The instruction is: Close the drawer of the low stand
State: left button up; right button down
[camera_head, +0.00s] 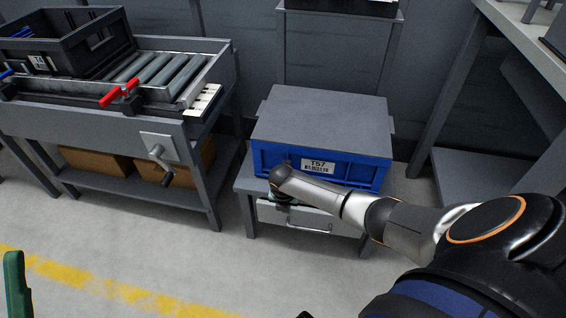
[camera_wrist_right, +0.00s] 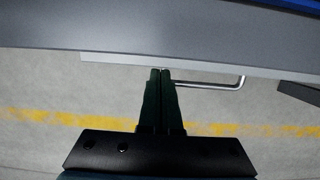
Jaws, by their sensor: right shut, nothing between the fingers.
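The low stand (camera_head: 246,184) is grey, with a drawer (camera_head: 292,215) under its top. The drawer front has a bar handle (camera_head: 308,228). In the right wrist view the drawer front (camera_wrist_right: 110,58) is a thin pale strip along the stand's edge, with the handle (camera_wrist_right: 225,86) sticking out. How far it stands out is hard to tell. My right gripper (camera_wrist_right: 161,71) is shut and empty, its green fingertips at the drawer front beside the handle; contact is unclear. In the head view my wrist hides most of it. One green finger of my left gripper (camera_head: 15,285) shows at lower left.
A blue crate (camera_head: 375,176) with a grey lid and a T57 label sits on the stand. A roller bench (camera_head: 190,130) with a black crate (camera_head: 90,50) stands left. A grey table (camera_head: 520,35) is at right. The floor in front is clear.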

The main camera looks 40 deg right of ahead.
jog(key=shift+w+d+r, duration=0.1)
jog(key=shift+w+d, duration=0.05)
jog(key=shift+d, duration=0.05)
pick_arm(q)
notch_tip(320, 180, up, 10)
jog(key=a+p, duration=0.1)
jog(key=p, duration=0.8)
jog(key=shift+s+a+f+t+y, duration=0.25)
jog(key=shift+s+a+t+y, duration=0.05)
jog(key=shift+s+a, duration=0.1)
pick_arm(e)
jog(key=s+a+r, duration=0.4)
jog(key=a+r, duration=0.1)
jog(key=r, duration=0.4)
jog(key=shift+s+a+r, duration=0.15)
jog(key=shift+s+r, duration=0.05)
jog(key=shift+s, duration=0.05)
pick_arm(q)
jog(key=shift+w+f, duration=0.1)
jog(key=shift+w, duration=0.05)
pick_arm(e)
jog(key=shift+a, duration=0.1)
